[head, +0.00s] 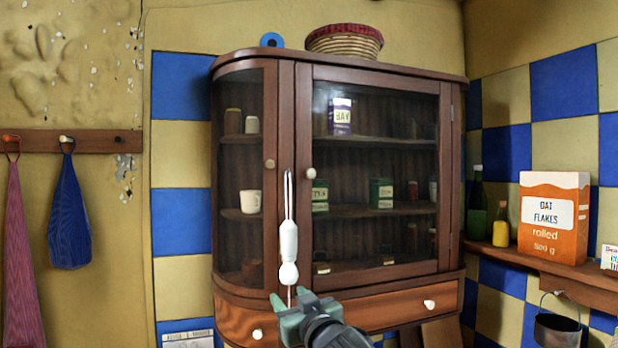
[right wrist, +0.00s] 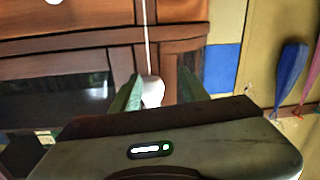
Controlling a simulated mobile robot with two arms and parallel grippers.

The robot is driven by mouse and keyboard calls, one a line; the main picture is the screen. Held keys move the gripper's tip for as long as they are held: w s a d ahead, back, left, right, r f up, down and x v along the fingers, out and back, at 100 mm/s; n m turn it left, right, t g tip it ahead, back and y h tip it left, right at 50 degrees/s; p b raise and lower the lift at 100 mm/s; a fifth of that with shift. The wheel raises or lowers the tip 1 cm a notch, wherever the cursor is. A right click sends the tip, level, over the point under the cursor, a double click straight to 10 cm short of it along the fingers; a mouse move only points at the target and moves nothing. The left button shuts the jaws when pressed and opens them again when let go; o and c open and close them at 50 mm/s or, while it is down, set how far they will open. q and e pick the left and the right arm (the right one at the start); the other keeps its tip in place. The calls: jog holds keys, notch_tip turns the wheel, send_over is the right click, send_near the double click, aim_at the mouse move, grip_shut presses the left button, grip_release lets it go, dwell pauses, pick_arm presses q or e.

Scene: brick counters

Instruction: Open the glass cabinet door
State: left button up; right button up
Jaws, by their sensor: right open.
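The glass cabinet (head: 288,130) stands against the tiled wall. Its wide glass door (head: 375,160) looks shut, with a pale round knob (head: 310,173) on its left frame. My right gripper (head: 300,303) is open, low in front of the cabinet's drawer band and well below that knob. In the right wrist view, the open jaws (right wrist: 155,90) have the end of a white hanging thing (right wrist: 152,91) showing between them; I cannot tell its depth. In the head view this white thing (head: 288,240) hangs just left of the door, above the gripper. My left gripper is out of view.
A drawer knob (head: 429,305) sticks out below the door. A basket (head: 345,40) stands on the cabinet. A shelf at right holds an oat flakes box (head: 553,215) and bottles. A metal bucket (head: 557,328) hangs below. Cloths (head: 68,220) hang at left.

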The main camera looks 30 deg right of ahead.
jog(key=d+r+m+t+h, duration=0.1)
jog(key=d+r+t+h, duration=0.2)
jog(key=r, duration=1.1)
jog(key=m+t, duration=0.1)
send_near(311, 175)
jog(key=shift+y, duration=0.4)
jog(key=p+x, duration=0.1)
jog(key=x, duration=0.1)
jog(key=p+x, duration=0.2)
jog(key=x, duration=0.1)
jog(key=p+x, duration=0.1)
jog(key=x, duration=0.1)
jog(key=shift+d+r, duration=0.2)
jog(key=shift+r, duration=0.2)
jog(key=shift+w+d+r+p, duration=0.2)
jog(key=shift+w+p, duration=0.35)
jog(key=shift+w, duration=0.3)
jog(key=shift+f, duration=0.1)
jog(key=shift+c, duration=0.4)
grip_shut()
